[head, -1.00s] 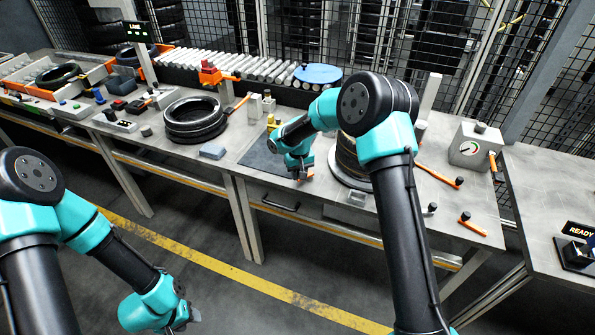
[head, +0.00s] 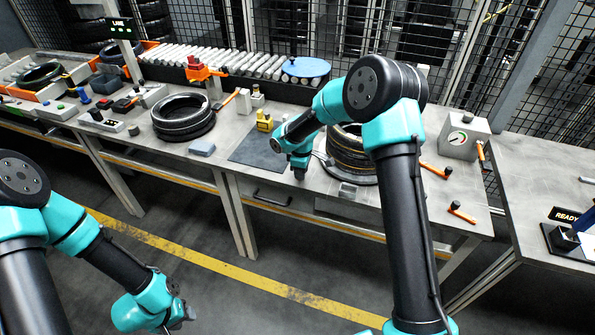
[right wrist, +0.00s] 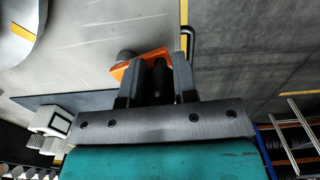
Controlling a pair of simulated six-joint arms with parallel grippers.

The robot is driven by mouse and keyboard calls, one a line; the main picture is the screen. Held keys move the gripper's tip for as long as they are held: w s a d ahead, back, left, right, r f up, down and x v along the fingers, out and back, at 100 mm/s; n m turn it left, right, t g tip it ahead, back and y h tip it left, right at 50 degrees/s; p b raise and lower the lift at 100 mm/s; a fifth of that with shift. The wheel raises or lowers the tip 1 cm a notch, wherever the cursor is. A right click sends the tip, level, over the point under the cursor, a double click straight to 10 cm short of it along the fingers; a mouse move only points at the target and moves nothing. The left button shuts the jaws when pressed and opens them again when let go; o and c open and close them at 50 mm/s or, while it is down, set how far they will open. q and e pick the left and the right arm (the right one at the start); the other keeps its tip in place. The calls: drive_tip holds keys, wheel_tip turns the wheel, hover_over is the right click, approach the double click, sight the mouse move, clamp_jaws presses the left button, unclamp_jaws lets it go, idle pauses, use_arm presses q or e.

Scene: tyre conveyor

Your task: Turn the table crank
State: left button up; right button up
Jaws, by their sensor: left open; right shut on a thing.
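The crank's orange arm (right wrist: 143,64) shows between and beyond my right fingers in the right wrist view. My right gripper (right wrist: 158,72) is shut on the crank's dark upright handle (right wrist: 162,80). In the head view my right gripper (head: 299,173) is low over the bench's front part, beside the black tyre (head: 352,158) on its round base; the crank is hidden there. My left gripper (head: 187,317) is open and empty, low in front of the bench, away from everything.
A dark mat (head: 256,151) lies left of my right gripper. A tyre stack (head: 184,121) and a grey block (head: 202,147) stand further left. Orange-handled levers (head: 462,212) and a gauge box (head: 462,138) are at the right. The floor in front is clear.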

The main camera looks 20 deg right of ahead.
drive_tip(key=d+n, duration=0.1)
drive_tip(key=n, duration=0.1)
drive_tip(key=d+n, duration=0.1)
drive_tip(key=n, duration=0.2)
drive_tip(key=shift+d, duration=0.1)
idle(0.3)
drive_tip(key=o, duration=0.9)
wheel_tip(320, 180, up, 17)
drive_tip(key=shift+r, duration=0.2)
idle(0.4)
